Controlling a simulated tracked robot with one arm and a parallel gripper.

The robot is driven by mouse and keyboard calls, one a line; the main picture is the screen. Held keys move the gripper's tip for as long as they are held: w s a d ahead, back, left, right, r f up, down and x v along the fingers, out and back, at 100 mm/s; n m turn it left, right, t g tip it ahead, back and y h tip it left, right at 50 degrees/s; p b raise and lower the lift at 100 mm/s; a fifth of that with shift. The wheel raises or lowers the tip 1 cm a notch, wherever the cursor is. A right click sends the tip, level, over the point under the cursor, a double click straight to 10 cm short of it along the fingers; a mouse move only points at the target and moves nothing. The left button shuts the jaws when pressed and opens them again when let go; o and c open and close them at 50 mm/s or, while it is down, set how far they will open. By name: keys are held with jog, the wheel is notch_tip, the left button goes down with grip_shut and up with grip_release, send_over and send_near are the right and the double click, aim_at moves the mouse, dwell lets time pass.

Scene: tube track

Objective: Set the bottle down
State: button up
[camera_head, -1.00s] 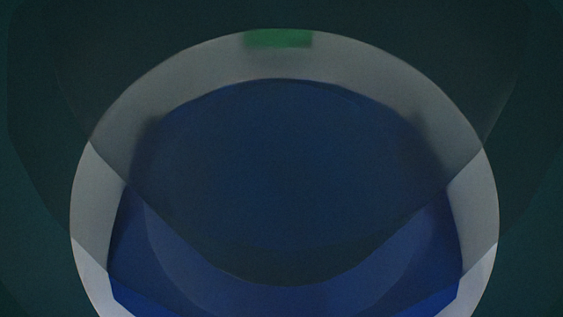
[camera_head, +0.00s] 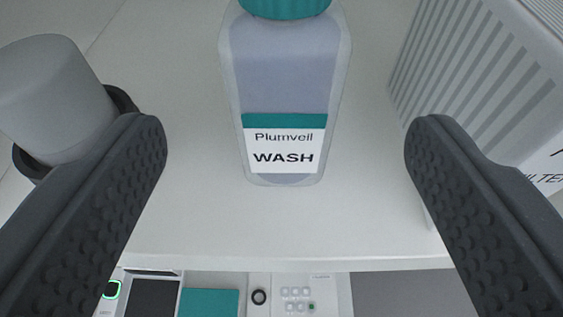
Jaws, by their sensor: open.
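The bottle (camera_head: 287,85) is clear with bluish liquid, a teal cap and a label reading "Plumveil WASH". It stands upright on a white shelf (camera_head: 285,228), near the top middle of the view. My gripper (camera_head: 285,140) is open, with one dark ridged finger at the left and one at the right. The bottle shows between and beyond the fingertips, with a clear gap on both sides. Neither finger touches it.
A grey cylinder (camera_head: 55,95) in a dark holder stands left of the bottle. A white striped filter box (camera_head: 485,75) stands close on the right. The shelf's front edge runs below the bottle. Beneath it show a panel with buttons (camera_head: 297,298) and a teal block (camera_head: 209,302).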

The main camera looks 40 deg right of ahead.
jog(key=shift+v, duration=0.8)
jog(key=w+a+n+t+y, duration=0.2)
jog(key=w+a+n+y, duration=0.15)
jog(key=a, duration=0.65)
jog(key=w+a+n+t+y, duration=0.15)
jog(key=w+a, duration=0.25)
jog(key=a, duration=0.6)
jog(key=s+a+f+n+y, duration=0.1)
jog(key=s+a+f+y, duration=0.1)
jog(key=a+f, duration=0.3)
jog(key=s+a+f+n+y, duration=0.2)
jog(key=a+f, duration=0.4)
jog(key=a, duration=0.7)
jog(key=shift+s+a+f+t, duration=0.25)
jog(key=shift+s+t, duration=0.1)
jog(key=shift+s, duration=0.25)
